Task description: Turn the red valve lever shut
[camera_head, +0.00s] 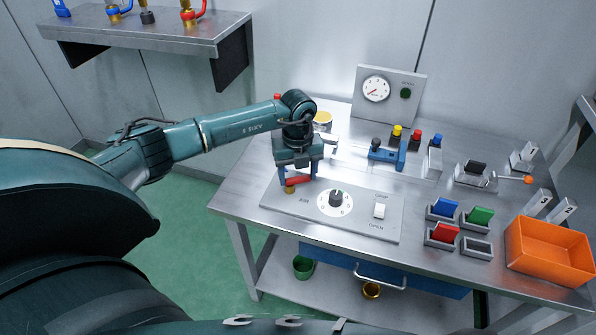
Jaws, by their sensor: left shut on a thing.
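The red valve lever (299,181) sits on a brass valve body (290,188) at the left end of the grey panel (345,225) on the table. The lever points to the right and slightly away from me. My left gripper (298,178) comes down over it from above and is shut on the lever. The gripper body hides part of the lever and the panel behind it. My right gripper is not in view.
The panel also has a black knob (336,198) and a white switch (379,211). Coloured blocks in holders (444,235) and an orange bin (550,250) stand to the right. A gauge board (389,93) stands behind. A wall shelf (150,33) hangs at upper left.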

